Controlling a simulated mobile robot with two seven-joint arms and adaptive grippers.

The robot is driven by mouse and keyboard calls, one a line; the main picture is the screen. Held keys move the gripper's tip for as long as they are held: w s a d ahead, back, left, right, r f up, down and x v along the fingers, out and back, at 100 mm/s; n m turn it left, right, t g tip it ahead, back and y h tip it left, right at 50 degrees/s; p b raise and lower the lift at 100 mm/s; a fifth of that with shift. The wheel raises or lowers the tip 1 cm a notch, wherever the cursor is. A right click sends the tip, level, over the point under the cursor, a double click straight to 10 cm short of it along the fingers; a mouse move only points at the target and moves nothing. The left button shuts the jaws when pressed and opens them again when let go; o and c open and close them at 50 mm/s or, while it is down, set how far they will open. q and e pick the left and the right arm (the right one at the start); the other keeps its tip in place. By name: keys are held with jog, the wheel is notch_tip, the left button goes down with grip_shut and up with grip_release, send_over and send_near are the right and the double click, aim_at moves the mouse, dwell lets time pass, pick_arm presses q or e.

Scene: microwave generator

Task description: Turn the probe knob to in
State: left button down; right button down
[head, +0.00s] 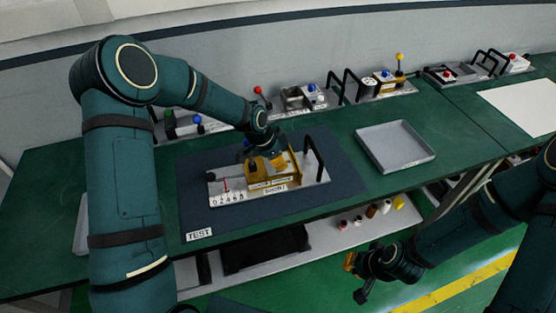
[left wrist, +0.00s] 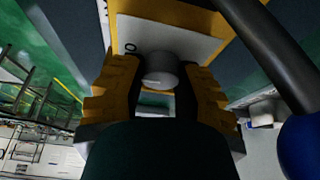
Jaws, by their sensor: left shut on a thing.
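The microwave unit (head: 308,187) lies on the dark blue mat, with a yellow block, a black handle and a number scale on its grey base. My left gripper (head: 262,158) reaches down onto the yellow block. In the left wrist view my left gripper (left wrist: 160,85) is shut on a round grey knob (left wrist: 160,67), one finger on each side. A white label (left wrist: 190,44) with a partly visible round letter lies behind the knob. The knob is hidden in the head view. My right gripper (head: 357,279) hangs empty in front of the bench, its fingers apart.
A grey empty tray (head: 398,160) sits right of the mat (head: 322,204). Other units with red, blue and yellow knobs line the back of the green bench. A lower shelf (head: 330,232) holds several small items. A TEST label (head: 199,235) marks the mat's front corner.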

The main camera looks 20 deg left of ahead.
pick_arm(q)
jog(key=n+b, duration=0.2)
jog(key=n+t+y+b, duration=0.1)
jog(key=n+b, duration=0.1)
jog(key=b, duration=0.1)
jog(key=shift+d+f+n, duration=0.1)
jog(key=shift+f+n, duration=0.1)
jog(key=shift+n, duration=0.2)
jog(key=shift+n+t+y+b, duration=0.3)
jog(key=shift+n+y+b, duration=0.25)
jog(key=shift+n, duration=0.35)
jog(key=shift+r+n+y, duration=0.1)
jog(key=shift+n+y, duration=0.25)
jog(key=shift+n, duration=0.55)
jog(key=shift+n+y+b, duration=0.3)
jog(key=shift+n+y, duration=0.1)
jog(key=shift+n, duration=0.6)
jog(key=shift+r+n+y, duration=0.1)
jog(key=shift+n+y, duration=0.2)
jog(key=shift+n, duration=0.5)
jog(key=n+p, duration=0.1)
jog(key=n, duration=0.1)
jog(key=n+y+p, duration=0.1)
jog(key=n, duration=0.1)
jog(key=shift+n+y, duration=0.3)
jog(key=shift+n, duration=0.1)
jog(key=shift+s+g, duration=0.1)
jog(key=shift+g, duration=0.3)
